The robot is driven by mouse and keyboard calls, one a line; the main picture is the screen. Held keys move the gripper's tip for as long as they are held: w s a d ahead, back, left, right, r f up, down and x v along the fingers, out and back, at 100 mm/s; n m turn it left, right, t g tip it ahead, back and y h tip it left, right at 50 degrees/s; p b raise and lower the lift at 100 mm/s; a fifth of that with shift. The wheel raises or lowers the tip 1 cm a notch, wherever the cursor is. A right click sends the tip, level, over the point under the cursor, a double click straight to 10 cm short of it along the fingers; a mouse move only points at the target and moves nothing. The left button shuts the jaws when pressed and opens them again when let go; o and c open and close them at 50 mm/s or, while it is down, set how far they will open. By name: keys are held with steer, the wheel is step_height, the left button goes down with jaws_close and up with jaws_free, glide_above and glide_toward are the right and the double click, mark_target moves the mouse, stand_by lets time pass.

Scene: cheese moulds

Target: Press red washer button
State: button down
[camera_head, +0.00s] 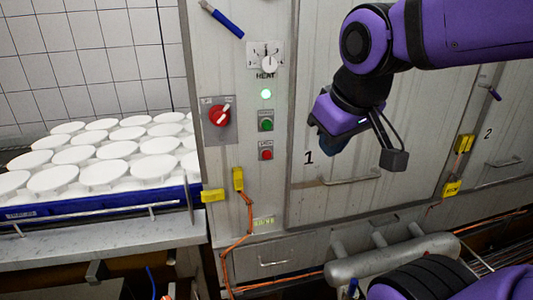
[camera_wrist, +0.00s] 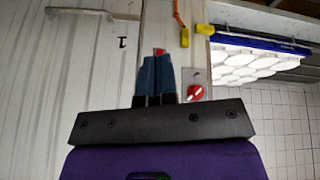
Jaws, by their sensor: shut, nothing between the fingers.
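The red button (camera_head: 266,154) sits low on the grey control panel, just under a green button (camera_head: 265,121). My gripper (camera_head: 328,148) is shut and empty, in front of the machine and to the right of the red button in the head view. A gap shows between them there. In the wrist view the blue fingers (camera_wrist: 157,60) are together, and the red button (camera_wrist: 160,51) shows just past their tips, partly hidden by them. The green button is hidden there.
A red rotary switch (camera_head: 219,114) and the heat knob (camera_head: 269,64) are on the panel near the buttons. Yellow connectors (camera_head: 238,179) with an orange cable are below. White moulds (camera_head: 103,173) stand on a blue-edged conveyor at left. A door handle (camera_head: 352,180) is below my gripper.

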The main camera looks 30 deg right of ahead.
mark_target(271, 154)
steer(key=w+d+f+n+g+y, duration=0.1)
steer(key=w+d+f+n+g, duration=0.15)
steer(key=w+f+n, duration=1)
steer(key=w+d+r+t+y, duration=0.2)
steer(key=w+d+t+y, duration=0.1)
steer(key=w, duration=0.5)
steer(key=shift+d+r+n+t, duration=0.2)
steer(key=shift+d+n+t, duration=0.15)
steer(key=shift+d+t, duration=0.15)
stand_by(0.5)
steer(key=shift+w+a+f, duration=0.1)
steer(key=shift+w+a, duration=0.05)
steer(key=shift+w+a+f, duration=0.3)
steer(key=shift+w+f, duration=1)
steer(key=shift+w, duration=0.2)
steer(key=shift+w+a+f, duration=0.25)
steer(key=shift+w+f, duration=1.05)
steer(key=shift+w, duration=0.25)
steer(key=shift+w+a+f, duration=0.3)
steer(key=shift+w+f, duration=1)
steer(key=shift+w, duration=0.2)
